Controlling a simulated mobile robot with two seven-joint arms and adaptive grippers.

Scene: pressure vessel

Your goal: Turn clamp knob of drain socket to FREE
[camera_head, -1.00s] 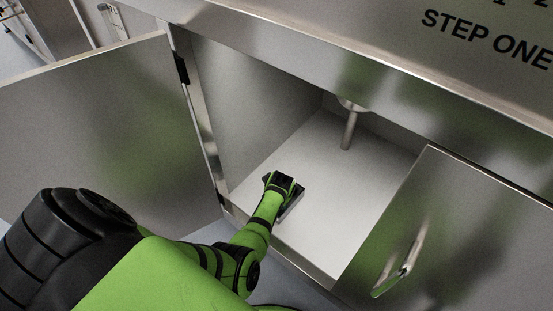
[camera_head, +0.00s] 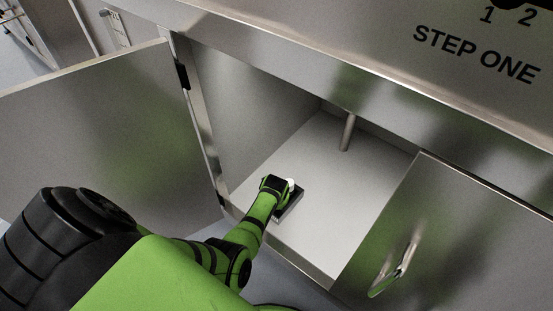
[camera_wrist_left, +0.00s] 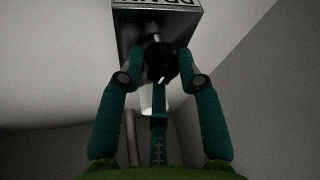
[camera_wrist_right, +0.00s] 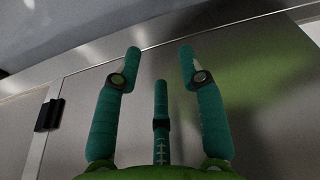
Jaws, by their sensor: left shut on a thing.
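The drain socket is a dark box (camera_wrist_left: 133,28) with a pale label seen upside down at the top of the left wrist view. Its clamp knob (camera_wrist_left: 161,66) is dark and round, with a small white mark. My left gripper (camera_wrist_left: 163,60) is shut on the knob, fingers on either side; the FREE marking cannot be read. In the head view my left gripper (camera_head: 277,186) is inside the cabinet, low over the dark box (camera_head: 291,205), with a small white part beside it. My right gripper (camera_wrist_right: 160,58) is open and empty, in front of a metal panel.
The steel cabinet (camera_head: 335,215) stands open, its left door (camera_head: 100,130) swung out and the right door (camera_head: 460,230) with a handle at the right. A metal pipe (camera_head: 348,133) comes down inside at the back. The cabinet floor to the right of my gripper is clear.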

